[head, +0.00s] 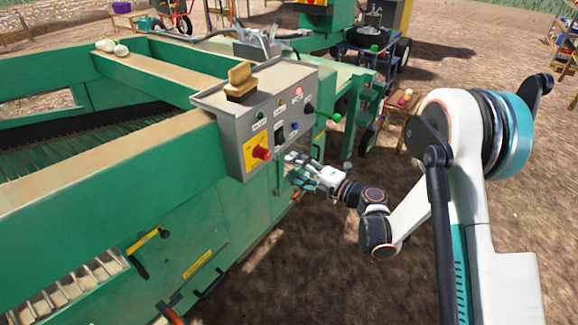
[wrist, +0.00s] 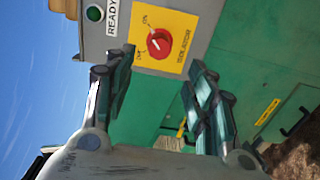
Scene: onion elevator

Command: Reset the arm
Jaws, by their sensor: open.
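My gripper (head: 298,171) is at the right of the grey control box (head: 228,125) in the head view, beside the green machine's side. In the wrist view my gripper (wrist: 160,72) has its two fingers well apart, open, with nothing between them. Beyond the fingertips, a red rotary isolator knob (wrist: 159,43) sits on a yellow plate (wrist: 181,24) marked ON and OFF. The knob also shows in the head view (head: 262,153). The fingers look clear of the knob, but the exact gap cannot be told.
The green machine (head: 187,225) fills the left and middle. A wooden-backed brush (head: 239,82) lies on the control box. A green ball-ended lever (head: 334,117) stands close above my gripper. Several pale onions (head: 111,47) lie on the far beam. Bare soil (head: 330,270) is open below my arm.

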